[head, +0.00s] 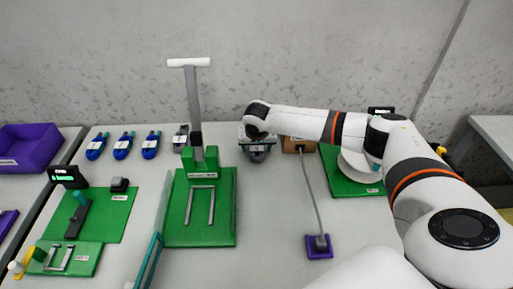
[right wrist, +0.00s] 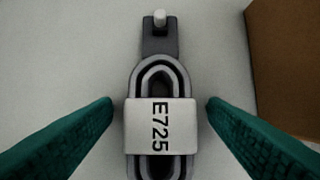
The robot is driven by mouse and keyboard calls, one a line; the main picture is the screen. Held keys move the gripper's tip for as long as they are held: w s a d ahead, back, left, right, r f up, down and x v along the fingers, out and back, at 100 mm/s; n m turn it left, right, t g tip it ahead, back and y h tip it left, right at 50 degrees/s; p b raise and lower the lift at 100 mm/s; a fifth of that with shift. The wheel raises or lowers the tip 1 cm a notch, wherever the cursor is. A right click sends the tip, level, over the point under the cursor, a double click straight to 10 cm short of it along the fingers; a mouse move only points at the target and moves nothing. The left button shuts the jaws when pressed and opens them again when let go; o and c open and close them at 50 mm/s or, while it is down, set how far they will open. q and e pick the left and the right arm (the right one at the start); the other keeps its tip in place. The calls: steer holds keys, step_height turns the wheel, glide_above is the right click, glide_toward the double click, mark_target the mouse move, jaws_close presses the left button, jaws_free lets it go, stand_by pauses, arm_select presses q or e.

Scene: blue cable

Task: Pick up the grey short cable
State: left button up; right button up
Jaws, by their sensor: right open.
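A short grey cable (right wrist: 160,75), coiled in a flat loop with a white label (right wrist: 140,125) reading E725, lies on the table in the right wrist view. A dark grey connector with a pale tip points up at the top. My right gripper (right wrist: 160,104) is open, with one teal finger on each side of the label and a gap on both sides. In the head view the cable (head: 258,155) is partly hidden under my right wrist. Another grey short cable (head: 180,138) lies further left. My left gripper is not in view.
Several blue cables (head: 123,145) lie at the back left. A brown box (head: 292,145) stands close to the right of the cable. A green stand (head: 200,236) with a tall post is to the left. A long grey cord runs to a purple block (head: 320,253).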

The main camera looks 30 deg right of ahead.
steer(key=shift+f, duration=0.1)
steer(key=shift+c, duration=0.7)
steer(key=shift+f, duration=0.1)
steer(key=c, duration=0.9)
steer(key=shift+c, duration=0.2)
